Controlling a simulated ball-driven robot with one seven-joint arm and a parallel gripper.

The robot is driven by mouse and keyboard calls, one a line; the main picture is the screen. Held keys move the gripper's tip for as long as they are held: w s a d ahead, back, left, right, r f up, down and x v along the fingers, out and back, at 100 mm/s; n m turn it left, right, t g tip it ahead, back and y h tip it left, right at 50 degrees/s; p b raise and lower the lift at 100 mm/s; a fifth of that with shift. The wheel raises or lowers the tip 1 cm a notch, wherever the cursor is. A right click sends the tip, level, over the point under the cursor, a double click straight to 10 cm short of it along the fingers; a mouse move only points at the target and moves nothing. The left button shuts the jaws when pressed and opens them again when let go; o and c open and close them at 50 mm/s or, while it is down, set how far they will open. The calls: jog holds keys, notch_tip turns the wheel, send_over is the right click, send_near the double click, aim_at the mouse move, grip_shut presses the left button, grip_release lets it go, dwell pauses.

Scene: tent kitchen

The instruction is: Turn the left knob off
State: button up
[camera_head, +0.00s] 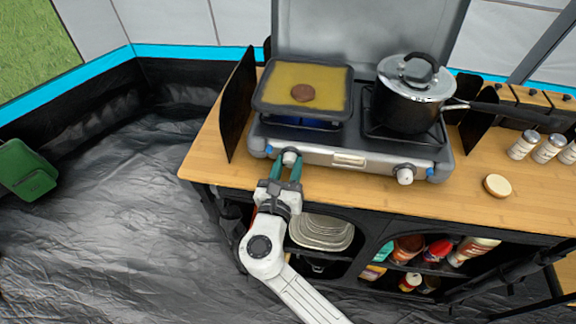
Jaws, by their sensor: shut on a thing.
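The camping stove (332,154) stands on the wooden counter with its lid raised. Its left knob (290,157) is white and sits on the front panel. My gripper (287,164) reaches up from the front, its teal fingers shut around the left knob. The fingers hide the knob's sides, and I cannot make out its turn angle. The right knob (404,175) is free. A black pot (400,108) with a glass lid sits on the right burner.
The wooden counter (470,203) is clear in front of the stove's right side. A round wooden lid (497,185) and several spice jars (523,145) are at the right. Plates (321,231) and bottles fill the shelves below. Dark windscreen panels (238,103) flank the stove.

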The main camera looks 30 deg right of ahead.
jog(key=c, duration=0.4)
jog(key=shift+o, duration=0.2)
jog(key=shift+m, duration=0.4)
jog(key=m+b, duration=0.2)
jog(key=m, duration=0.2)
jog(key=shift+f+m, duration=0.1)
jog(key=shift+m, duration=0.2)
jog(key=m+b, duration=0.3)
jog(key=m, duration=0.2)
jog(key=shift+y+b, duration=0.3)
jog(key=shift+b, duration=0.05)
jog(key=m+b, duration=0.4)
jog(key=m, duration=0.1)
jog(key=shift+m+y, duration=0.3)
jog(key=m+b, duration=0.4)
jog(key=m, duration=0.1)
jog(key=shift+r, duration=0.2)
